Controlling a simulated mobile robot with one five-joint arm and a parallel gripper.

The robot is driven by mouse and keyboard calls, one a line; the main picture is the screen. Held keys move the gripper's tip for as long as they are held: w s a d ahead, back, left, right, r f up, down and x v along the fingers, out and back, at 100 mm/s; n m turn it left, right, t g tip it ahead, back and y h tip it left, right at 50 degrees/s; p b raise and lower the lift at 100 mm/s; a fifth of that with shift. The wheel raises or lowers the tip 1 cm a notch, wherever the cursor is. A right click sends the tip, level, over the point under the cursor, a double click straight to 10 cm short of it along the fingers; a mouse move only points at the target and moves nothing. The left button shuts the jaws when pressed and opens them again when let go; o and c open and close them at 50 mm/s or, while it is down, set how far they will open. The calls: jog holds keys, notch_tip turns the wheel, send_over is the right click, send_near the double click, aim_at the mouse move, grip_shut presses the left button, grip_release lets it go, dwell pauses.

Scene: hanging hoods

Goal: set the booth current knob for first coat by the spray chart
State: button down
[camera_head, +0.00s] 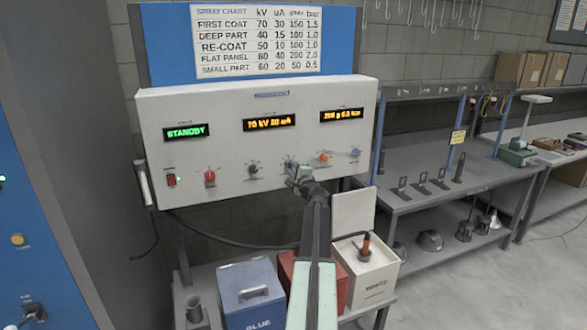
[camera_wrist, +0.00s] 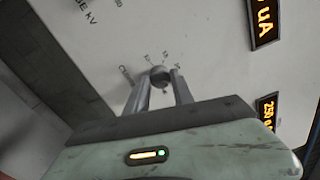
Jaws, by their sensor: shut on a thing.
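The white booth control panel (camera_head: 230,150) carries a row of knobs. My gripper (camera_head: 293,174) is at the current knob (camera_head: 289,163), third from the left. In the wrist view the two fingers (camera_wrist: 158,92) are shut on the grey round current knob (camera_wrist: 159,74), with small scale marks and a partly hidden label around it. The pointer's setting cannot be told. The middle display (camera_head: 269,122) reads 70 kV and what looks like 20 uA.
A red knob (camera_head: 209,176) and dark knob (camera_head: 253,170) are left of my gripper; an orange knob (camera_head: 323,156) and blue knob (camera_head: 354,152) are right. The left display (camera_head: 186,132) reads STANDBY. A blue box (camera_head: 252,287) and white box (camera_head: 372,275) stand below.

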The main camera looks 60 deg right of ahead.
jog(key=shift+s+f+m, duration=0.1)
jog(key=shift+m, duration=0.4)
jog(key=c, duration=1.1)
grip_release()
jog(key=v, duration=0.7)
jog(key=shift+s+a, duration=0.25)
